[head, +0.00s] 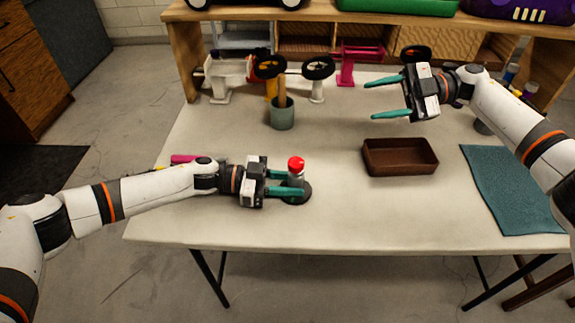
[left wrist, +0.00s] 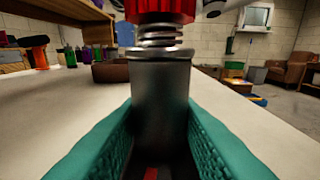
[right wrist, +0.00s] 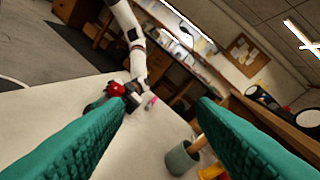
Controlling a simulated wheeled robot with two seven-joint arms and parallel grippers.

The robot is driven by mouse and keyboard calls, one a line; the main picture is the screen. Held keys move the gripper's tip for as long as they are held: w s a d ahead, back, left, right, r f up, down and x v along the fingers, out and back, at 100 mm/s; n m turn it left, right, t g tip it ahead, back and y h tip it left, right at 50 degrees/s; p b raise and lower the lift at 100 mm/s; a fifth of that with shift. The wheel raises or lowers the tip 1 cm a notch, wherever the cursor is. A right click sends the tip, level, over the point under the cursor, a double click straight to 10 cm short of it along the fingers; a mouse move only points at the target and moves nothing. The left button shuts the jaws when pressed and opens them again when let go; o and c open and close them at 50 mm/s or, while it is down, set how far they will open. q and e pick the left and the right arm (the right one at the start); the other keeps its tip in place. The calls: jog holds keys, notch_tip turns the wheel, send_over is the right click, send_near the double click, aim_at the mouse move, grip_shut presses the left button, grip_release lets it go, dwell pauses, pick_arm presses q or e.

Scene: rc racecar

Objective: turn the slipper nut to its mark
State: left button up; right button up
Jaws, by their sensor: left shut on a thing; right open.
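The slipper nut is the red cap (head: 296,163) on top of an upright grey cylinder (head: 296,179), which stands on a dark round base (head: 299,197). In the left wrist view the red nut (left wrist: 160,8) is cut off by the top edge, above a metal coil and the grey cylinder (left wrist: 161,85). My left gripper (head: 293,184) is shut on the cylinder, below the nut. A red stripe (left wrist: 151,173) shows low between its fingers; I cannot make out an alignment mark. My right gripper (head: 368,99) is open and empty, up and to the right, apart from the nut.
A brown tray (head: 400,171) lies right of the nut, and a teal mat (head: 515,190) is at the right edge. A grey-green cup (head: 282,118) and an axle stand with black wheels (head: 318,68) are behind. A pink item (head: 183,158) lies behind my left arm. The front middle is clear.

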aim_at(296, 165)
jog(key=s+a+f+m+g, duration=0.1)
jog(key=a+f, duration=0.1)
jog(key=f, duration=0.1)
jog(key=s+a+f+m+g, duration=0.1)
jog(key=s+a+f+m, duration=0.1)
jog(key=a+f, duration=0.1)
jog(key=s+a+f+m+g, duration=0.1)
jog(key=s+a+f+m, duration=0.1)
jog(key=f, duration=0.2)
jog(key=shift+a+f+g+y, duration=0.2)
jog(key=shift+f+g+y, duration=0.1)
jog(key=shift+y, duration=0.1)
jog(key=shift+m, duration=0.3)
jog(key=x, duration=1.2)
jog(key=shift+s+f, duration=0.1)
jog(key=shift+f, duration=0.05)
jog(key=c, duration=1)
